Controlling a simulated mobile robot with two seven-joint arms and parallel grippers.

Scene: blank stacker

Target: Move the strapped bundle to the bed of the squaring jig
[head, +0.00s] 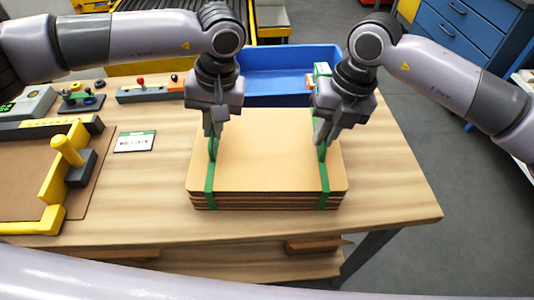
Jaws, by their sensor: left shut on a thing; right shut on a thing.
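The strapped bundle (265,155) is a stack of tan cardboard blanks with two green straps, on the wooden table right of centre. My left gripper (211,148) is shut on the left green strap (209,178) at the top of the stack. My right gripper (320,145) is shut on the right green strap (324,178). The bundle looks level; I cannot tell whether its underside touches the table. The squaring jig appears to be the brown bed (25,180) with yellow fences (48,215) and a yellow-handled clamp (72,155) at the left. The bed looks empty where visible.
A label card (135,141) lies between jig and bundle. A blue bin (285,75) stands behind the bundle. A small control box (150,92) and a scale-like device (25,103) sit at the back left. The table's right side (390,180) is clear.

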